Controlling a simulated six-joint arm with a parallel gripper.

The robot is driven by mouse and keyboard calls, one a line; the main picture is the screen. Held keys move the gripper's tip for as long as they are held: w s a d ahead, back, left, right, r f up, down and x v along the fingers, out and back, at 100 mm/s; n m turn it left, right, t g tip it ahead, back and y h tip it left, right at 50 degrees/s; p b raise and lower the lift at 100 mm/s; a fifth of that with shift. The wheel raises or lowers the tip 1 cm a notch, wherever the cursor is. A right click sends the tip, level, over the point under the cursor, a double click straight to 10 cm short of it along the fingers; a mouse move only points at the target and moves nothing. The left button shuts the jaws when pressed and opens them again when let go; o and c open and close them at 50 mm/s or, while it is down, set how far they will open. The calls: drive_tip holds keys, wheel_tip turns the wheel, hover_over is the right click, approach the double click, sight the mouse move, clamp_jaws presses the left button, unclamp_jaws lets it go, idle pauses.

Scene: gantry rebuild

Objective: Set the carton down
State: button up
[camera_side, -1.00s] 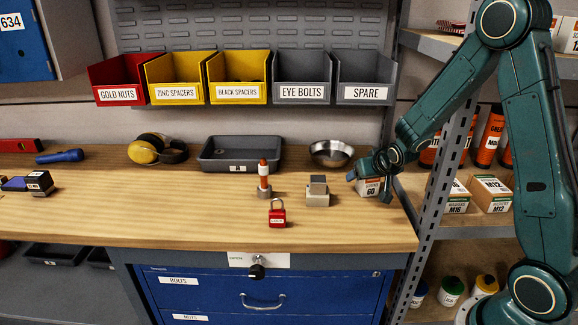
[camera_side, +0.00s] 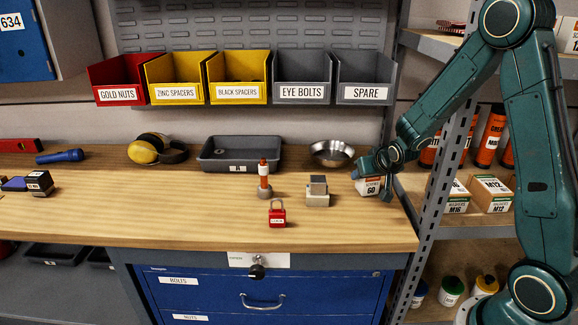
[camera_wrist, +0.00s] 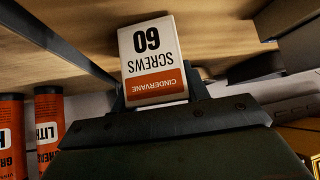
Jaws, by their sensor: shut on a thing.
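The carton (camera_side: 367,188) is a small white box with an orange band, marked 60 and SCREWS. It is at the right end of the wooden bench in the side view. My gripper (camera_side: 373,179) is shut on it, with a finger on either side. In the wrist view the carton (camera_wrist: 152,52) sits between the dark fingers, its label upside down. I cannot tell whether its underside touches the bench top.
A steel bowl (camera_side: 332,152) stands behind and left of the carton. A shelf post (camera_side: 434,195) rises close on the right. The bench front is clear.

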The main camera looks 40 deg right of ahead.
wheel_tip(320, 180, up, 20)
drive_tip(key=shift+f, duration=0.15)
idle(0.5)
idle(0.5)
